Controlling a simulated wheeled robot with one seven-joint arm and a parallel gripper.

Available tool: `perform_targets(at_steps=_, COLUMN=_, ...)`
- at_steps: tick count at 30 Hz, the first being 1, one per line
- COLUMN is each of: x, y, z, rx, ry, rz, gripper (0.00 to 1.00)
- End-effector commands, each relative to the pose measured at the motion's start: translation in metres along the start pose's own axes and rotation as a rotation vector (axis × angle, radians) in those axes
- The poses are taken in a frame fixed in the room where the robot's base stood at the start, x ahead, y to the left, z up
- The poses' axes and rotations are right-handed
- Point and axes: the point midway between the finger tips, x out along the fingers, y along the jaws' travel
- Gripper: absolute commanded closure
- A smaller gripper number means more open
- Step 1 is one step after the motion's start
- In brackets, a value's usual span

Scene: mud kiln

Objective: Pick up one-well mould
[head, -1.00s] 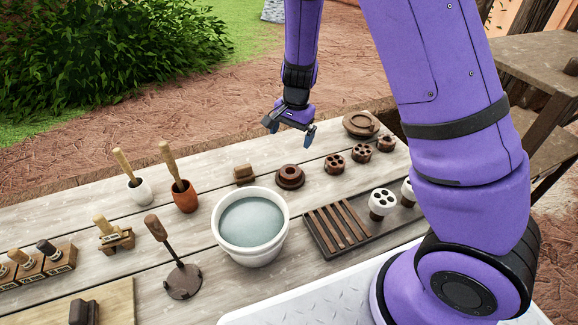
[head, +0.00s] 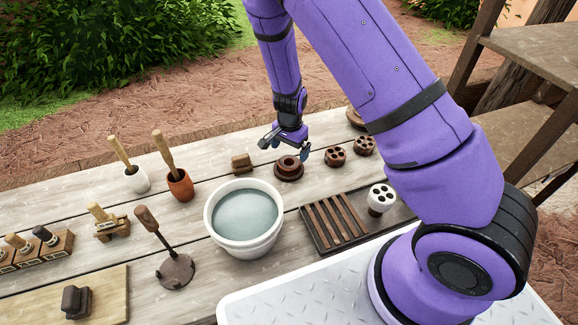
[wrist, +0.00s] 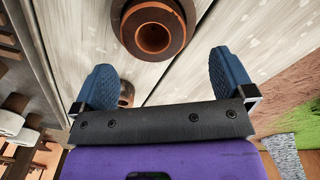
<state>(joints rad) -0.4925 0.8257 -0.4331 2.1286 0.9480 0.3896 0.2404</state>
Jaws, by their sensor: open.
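The one-well mould (head: 289,169) is a dark brown round piece with a wide flange and a single round hole. It stands upright on the plank table, behind and right of the white bucket. In the wrist view the mould (wrist: 153,34) is at the top centre, with its orange-brown well showing, just beyond the fingertips. My gripper (head: 284,149) is open and empty, above and close to the mould, its fingers overlapping the mould's top edge in the head view. In the wrist view my gripper (wrist: 162,72) shows two blue fingers spread apart with nothing between them.
Brown several-hole moulds (head: 335,157) (head: 363,145) stand to the right of the one-well mould. A small brown block (head: 241,162) is to its left. The white bucket (head: 244,248) of water and a dark slatted tray (head: 314,240) are in front.

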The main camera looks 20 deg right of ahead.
Motion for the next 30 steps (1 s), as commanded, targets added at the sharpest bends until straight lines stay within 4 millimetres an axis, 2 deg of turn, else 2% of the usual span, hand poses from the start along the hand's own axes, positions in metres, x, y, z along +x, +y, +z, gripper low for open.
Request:
perform_targets(at_steps=9, x=0.041, y=0.006, z=0.008, rx=0.002, ry=-0.001, rz=0.002, gripper=0.00)
perform_targets(at_steps=18, x=0.046, y=0.005, z=0.008, rx=0.001, ry=0.000, rz=0.001, gripper=0.00)
perform_targets(at_steps=19, x=0.046, y=0.005, z=0.008, rx=0.000, ry=0.000, rz=0.001, gripper=0.02)
perform_targets(at_steps=26, x=0.046, y=0.005, z=0.008, rx=0.000, ry=0.000, rz=0.000, gripper=0.55)
perform_targets(at_steps=30, x=0.045, y=0.005, z=0.008, rx=0.000, ry=0.000, rz=0.000, gripper=0.58)
